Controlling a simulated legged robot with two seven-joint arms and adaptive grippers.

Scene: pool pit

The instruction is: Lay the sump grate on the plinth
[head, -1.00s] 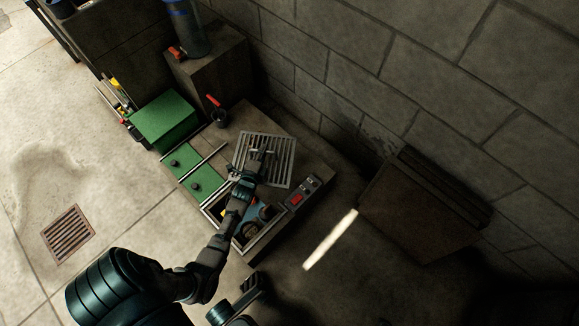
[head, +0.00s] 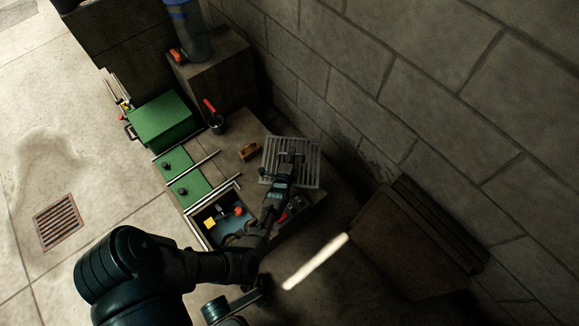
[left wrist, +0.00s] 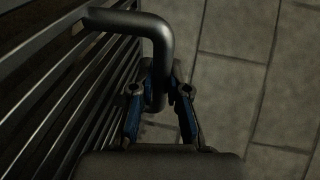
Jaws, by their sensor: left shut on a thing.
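The sump grate (head: 308,165) is a grey slatted square with a raised bar handle. It shows over the wall-side part of a low stone slab (head: 229,158), which may be the plinth. My left gripper (head: 290,160) is shut on the handle. In the left wrist view, the fingers (left wrist: 160,90) close around the end of the bent handle (left wrist: 135,20), with the grate's bars (left wrist: 65,90) at left. How high the grate is above the slab cannot be told. My right gripper is not in view.
An open tray (head: 196,231) holds small parts. A green box (head: 163,120) stands behind. A brown block (head: 400,235) stands right, near the wall. A floor drain (head: 59,222) lies left.

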